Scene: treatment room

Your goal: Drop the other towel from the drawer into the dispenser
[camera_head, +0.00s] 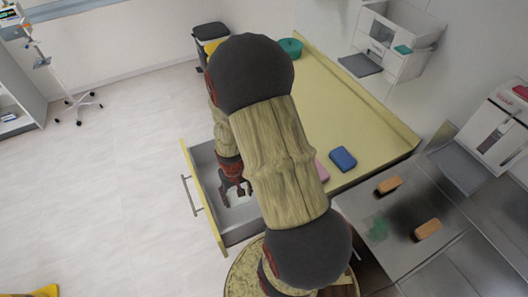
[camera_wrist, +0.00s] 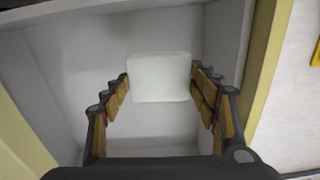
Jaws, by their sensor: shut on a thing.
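A white folded towel (camera_wrist: 160,78) shows in the wrist view between the fingertips of my gripper (camera_wrist: 159,88), which is shut on it. The towel is in or just above the open drawer (camera_wrist: 75,60); its height above the floor of the drawer is hard to tell. In the head view my gripper (camera_head: 236,192) reaches down into the pulled-out drawer (camera_head: 194,188), with a bit of white below the fingers. Two white wall units stand at the right: one (camera_head: 405,25) with a teal item in it, another (camera_head: 490,125) with a red item on top.
A yellow counter (camera_head: 345,100) holds a blue block (camera_head: 343,159), a pink item (camera_head: 321,171) partly behind my arm, and a green bowl (camera_head: 291,46). A metal surface (camera_head: 350,205) holds two brown blocks (camera_head: 389,184). A bin (camera_head: 212,32) stands behind.

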